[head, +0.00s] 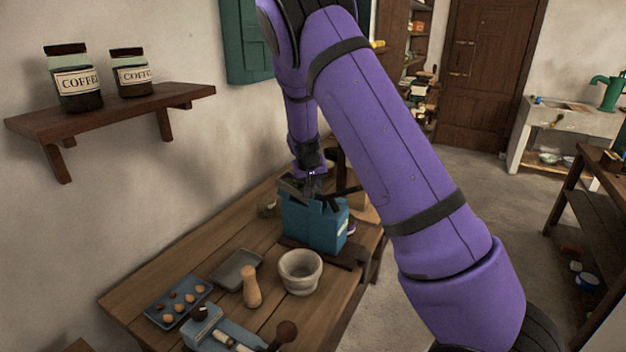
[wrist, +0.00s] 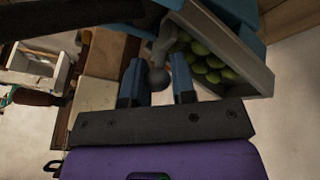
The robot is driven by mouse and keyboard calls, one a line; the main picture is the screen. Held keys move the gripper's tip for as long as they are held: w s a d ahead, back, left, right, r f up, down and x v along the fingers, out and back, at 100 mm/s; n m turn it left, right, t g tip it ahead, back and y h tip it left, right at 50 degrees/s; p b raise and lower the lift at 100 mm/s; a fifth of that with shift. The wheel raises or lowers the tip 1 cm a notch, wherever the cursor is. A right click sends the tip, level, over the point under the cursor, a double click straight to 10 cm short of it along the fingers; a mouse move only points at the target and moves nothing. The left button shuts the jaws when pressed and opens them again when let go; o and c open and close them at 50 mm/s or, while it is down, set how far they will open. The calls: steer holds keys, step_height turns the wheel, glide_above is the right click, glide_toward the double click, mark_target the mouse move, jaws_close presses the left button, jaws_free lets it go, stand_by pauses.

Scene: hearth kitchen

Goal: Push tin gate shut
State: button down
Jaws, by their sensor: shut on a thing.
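A blue box-shaped machine (head: 313,229) stands on the wooden bench, with a grey tray at its top. In the wrist view the grey tray (wrist: 262,78) holds several green round fruits (wrist: 207,66). A grey knob (wrist: 158,78) on a grey stem sits between the two blue fingers of my gripper (wrist: 158,86). My gripper (head: 309,180) is over the top of the blue machine, shut on the knob. I cannot tell which part is the tin gate; my arm and gripper hide some of the machine's top.
A stone mortar (head: 300,272), wooden pestle (head: 251,288), grey dish (head: 236,268) and blue tray of small round things (head: 180,301) stand on the bench (head: 139,290). A shelf (head: 110,112) with coffee jars (head: 74,80) hangs on the left wall.

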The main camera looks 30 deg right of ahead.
steer(key=c, duration=1)
jaws_free()
steer(key=shift+s+f, duration=0.15)
steer(key=shift+f, duration=0.05)
steer(key=shift+r, duration=0.1)
steer(key=shift+a+r, duration=0.15)
steer(key=shift+r, duration=0.3)
steer(key=v, duration=1)
steer(key=shift+f, duration=0.1)
